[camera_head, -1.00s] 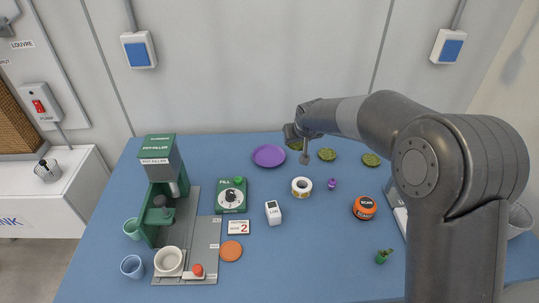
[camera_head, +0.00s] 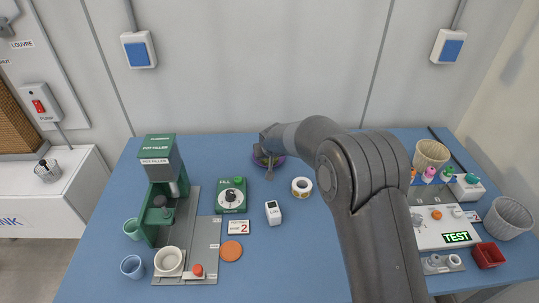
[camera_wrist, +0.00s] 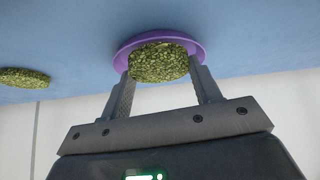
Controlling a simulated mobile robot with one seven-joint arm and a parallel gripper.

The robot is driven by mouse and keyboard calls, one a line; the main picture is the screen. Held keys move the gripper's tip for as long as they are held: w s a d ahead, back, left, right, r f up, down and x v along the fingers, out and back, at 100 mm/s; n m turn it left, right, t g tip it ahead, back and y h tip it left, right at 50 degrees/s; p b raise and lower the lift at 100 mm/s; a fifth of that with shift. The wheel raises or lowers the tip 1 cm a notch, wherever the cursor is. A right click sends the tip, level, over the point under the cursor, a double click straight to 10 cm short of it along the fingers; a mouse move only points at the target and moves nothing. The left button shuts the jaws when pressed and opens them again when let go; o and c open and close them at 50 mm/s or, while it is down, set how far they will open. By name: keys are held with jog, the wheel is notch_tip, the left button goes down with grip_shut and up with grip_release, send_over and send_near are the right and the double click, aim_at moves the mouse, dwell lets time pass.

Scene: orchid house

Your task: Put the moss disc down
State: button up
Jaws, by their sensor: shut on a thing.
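The moss disc (camera_wrist: 158,63) is a round, speckled green pad held between the two fingers of my gripper (camera_wrist: 161,76) in the wrist view. Behind it is a purple saucer (camera_wrist: 122,57), its rim showing around the disc. I cannot tell whether the disc touches the saucer. In the head view my gripper (camera_head: 266,160) is over the purple saucer (camera_head: 282,160) near the back of the blue table, hiding most of it. A second moss disc (camera_wrist: 24,77) lies apart on the table at the left of the wrist view.
A green dial box (camera_head: 231,195), a white tape roll (camera_head: 302,187) and a small white device (camera_head: 273,212) stand near the gripper. The green pot filler (camera_head: 158,165) is at left. My arm covers the table's middle right.

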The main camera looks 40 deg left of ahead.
jog(key=shift+f, duration=0.3)
jog(key=shift+f, duration=0.15)
jog(key=o, duration=1)
jog(key=shift+r, duration=0.25)
jog(key=v, duration=1.2)
jog(key=shift+r, duration=0.25)
jog(key=shift+d, duration=0.1)
